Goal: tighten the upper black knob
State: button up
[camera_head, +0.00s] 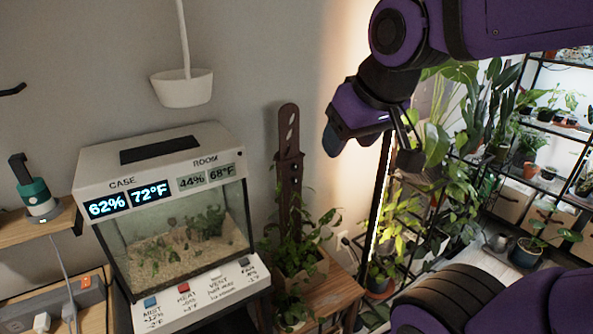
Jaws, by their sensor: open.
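A dark brown slotted stake (289,128) rises from a potted climbing plant (297,245) in the middle of the head view. A small dark shape at the stake's side (299,159) may be the upper black knob, but it is too small and dark to be sure. Any lower knob is lost among the leaves. My gripper (368,140) hangs to the right of the stake's top, clearly apart from it. It is open, with nothing visible between its fingers.
A glass case (186,225) with lit displays stands left of the plant. A white hanging pot (182,88) is above it. The plant stands on a wooden stand (340,289). A thin lit lamp pole (380,195) and plant shelves (545,130) are at right.

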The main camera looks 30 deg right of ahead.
aim_at(296, 168)
jog(key=w+d+f+t, duration=0.2)
jog(key=w+d+f, duration=0.15)
jog(key=w, duration=0.45)
jog(key=w+d+f+t, duration=0.15)
jog(key=w+f, duration=0.25)
jog(key=w, duration=0.5)
jog(key=w+d+f+t, duration=0.2)
jog(key=w+d+f, duration=0.15)
jog(key=w, duration=0.45)
jog(key=w+d+f+m+t, duration=0.1)
jog(key=w+d+f+t, duration=0.2)
jog(key=f, duration=0.7)
jog(key=w+d+f+m+t, duration=0.1)
jog(key=w+d+f+t, duration=0.2)
jog(key=f, duration=0.6)
jog(key=shift+t, duration=0.25)
jog(key=w, duration=1)
jog(key=shift+d+f, duration=0.15)
jog(key=c, duration=0.9)
